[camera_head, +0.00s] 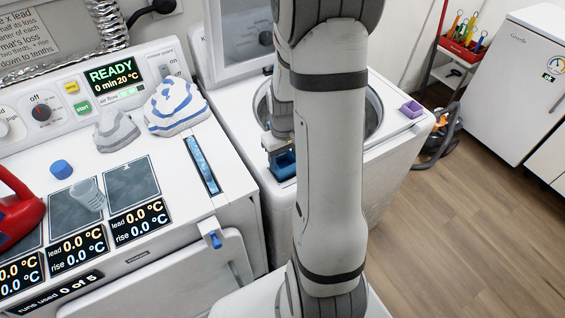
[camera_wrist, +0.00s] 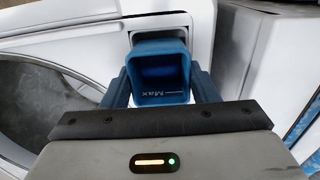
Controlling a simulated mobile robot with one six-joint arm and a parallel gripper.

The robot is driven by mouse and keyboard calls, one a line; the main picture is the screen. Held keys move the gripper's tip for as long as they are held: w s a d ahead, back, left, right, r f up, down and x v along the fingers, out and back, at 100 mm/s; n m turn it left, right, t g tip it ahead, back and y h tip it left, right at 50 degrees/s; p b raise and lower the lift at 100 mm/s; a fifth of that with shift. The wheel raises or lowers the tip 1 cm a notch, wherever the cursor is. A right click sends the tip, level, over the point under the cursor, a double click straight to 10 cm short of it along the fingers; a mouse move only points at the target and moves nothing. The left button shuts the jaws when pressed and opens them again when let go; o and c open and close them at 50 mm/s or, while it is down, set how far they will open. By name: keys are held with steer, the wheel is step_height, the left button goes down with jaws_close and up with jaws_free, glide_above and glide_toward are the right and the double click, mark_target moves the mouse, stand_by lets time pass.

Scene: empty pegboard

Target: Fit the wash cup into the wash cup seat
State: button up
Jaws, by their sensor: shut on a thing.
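The wash cup is a blue, square-mouthed cup (camera_wrist: 162,80) with a "Max" line inside, seen in the wrist view. My gripper (camera_wrist: 162,72) is shut on it, one blue finger on each side. In the head view the cup (camera_head: 283,165) shows at the left side of the washer top, partly hidden by my arm. In the wrist view the cup lies over a dark-outlined pale recess (camera_wrist: 157,25) in the white top, which may be the wash cup seat. Whether the cup touches it or sits in it I cannot tell.
The open washer drum (camera_head: 373,112) lies beside the cup. A small purple cup (camera_head: 411,109) stands at the washer's right corner. Floor at right is mostly clear.

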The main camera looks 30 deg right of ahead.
mark_target(283, 164)
step_height(283, 164, down, 3)
steer(key=shift+s+r, duration=0.1)
steer(key=shift+s, duration=0.05)
steer(key=c, duration=0.3)
steer(key=o, duration=1.2)
steer(key=shift+w, duration=0.25)
steer(key=shift+o, duration=0.9)
